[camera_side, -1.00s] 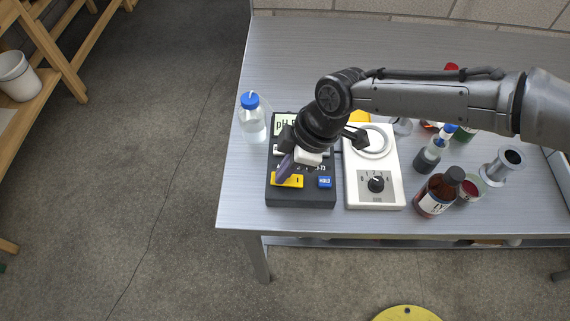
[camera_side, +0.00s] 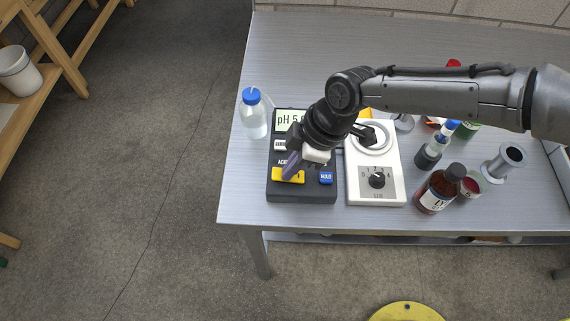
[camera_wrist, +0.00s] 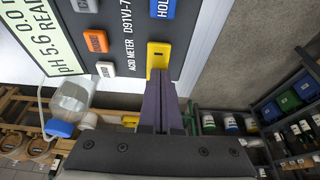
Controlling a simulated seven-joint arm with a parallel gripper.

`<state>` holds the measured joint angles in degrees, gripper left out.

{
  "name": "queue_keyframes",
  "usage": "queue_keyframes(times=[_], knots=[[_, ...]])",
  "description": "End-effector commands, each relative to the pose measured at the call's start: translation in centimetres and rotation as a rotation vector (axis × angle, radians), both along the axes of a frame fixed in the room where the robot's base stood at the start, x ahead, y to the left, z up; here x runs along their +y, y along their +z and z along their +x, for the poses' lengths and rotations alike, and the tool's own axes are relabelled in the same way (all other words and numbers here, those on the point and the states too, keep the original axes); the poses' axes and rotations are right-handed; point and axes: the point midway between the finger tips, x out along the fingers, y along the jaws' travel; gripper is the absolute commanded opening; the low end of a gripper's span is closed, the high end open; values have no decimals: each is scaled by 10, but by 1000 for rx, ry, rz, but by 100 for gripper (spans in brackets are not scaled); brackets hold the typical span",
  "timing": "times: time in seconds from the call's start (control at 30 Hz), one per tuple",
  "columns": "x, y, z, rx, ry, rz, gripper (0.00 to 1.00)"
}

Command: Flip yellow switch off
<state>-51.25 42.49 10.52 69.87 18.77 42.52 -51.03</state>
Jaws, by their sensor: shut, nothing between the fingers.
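The yellow switch (camera_side: 294,176) is a wide rocker on the front left of the dark grey acid meter (camera_side: 302,196). In the wrist view the yellow switch (camera_wrist: 159,50) shows beyond the fingertips, which cover one end of it. My gripper (camera_side: 287,177) is shut and empty, its purple fingers pointing down at the left part of the switch. In the wrist view my gripper (camera_wrist: 159,76) overlaps the switch; it looks touching or nearly so. I cannot tell how the rocker is tilted. The meter's display (camera_wrist: 42,42) is lit and reads about pH 5.6.
A blue HOLD button (camera_side: 326,178) sits right of the switch. A white stirrer (camera_side: 355,192) with a dial stands right of the meter. A blue-capped bottle (camera_side: 253,118) stands to its left. A brown bottle (camera_side: 437,190) and other glassware stand farther right.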

Motion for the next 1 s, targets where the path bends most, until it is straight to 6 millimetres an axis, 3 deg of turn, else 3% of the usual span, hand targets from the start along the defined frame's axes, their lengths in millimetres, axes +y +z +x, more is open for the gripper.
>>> queue_keyframes(times=[0.3, 0.47, 1.0], knots=[[-3, -3, 0, 3, 0, -7, 0], [-4, 8, 0, 1, 0, -4, 0], [-34, 110, 0, -1, 0, -1, 0]])
